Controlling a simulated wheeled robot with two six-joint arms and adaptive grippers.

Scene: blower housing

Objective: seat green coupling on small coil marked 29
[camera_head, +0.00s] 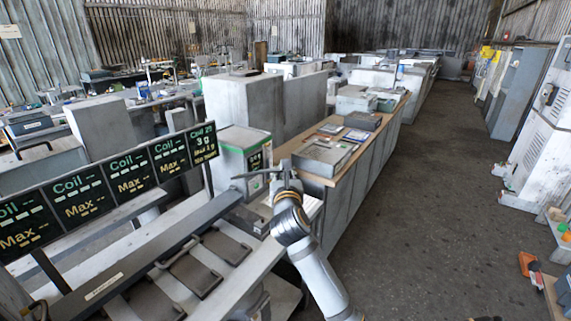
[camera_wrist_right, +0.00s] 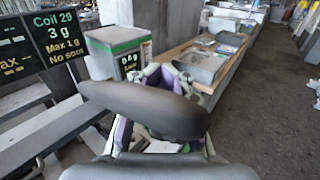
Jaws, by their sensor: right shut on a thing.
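My right gripper (camera_head: 283,181) is raised in front of the bench, near the sign panel marked Coil 29 (camera_head: 203,143). It is shut on a dark grey, rounded, elongated thing (camera_wrist_right: 145,108), which lies across the right wrist view and hides much of the fingers. Purple and pale green parts show around the fingers there. I cannot make out a green coupling for certain. The Coil 29 panel also shows in the right wrist view (camera_wrist_right: 60,38), reading 3 g and Max 1 g. I cannot pick out the small coil marked 29. My left gripper is out of view.
A pale box with a green band and a small display (camera_head: 240,153) stands just behind my right gripper. A dark rail (camera_head: 145,262) and flat plates with handles (camera_head: 190,275) lie at lower left. A wooden-topped counter (camera_head: 385,120) runs back.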

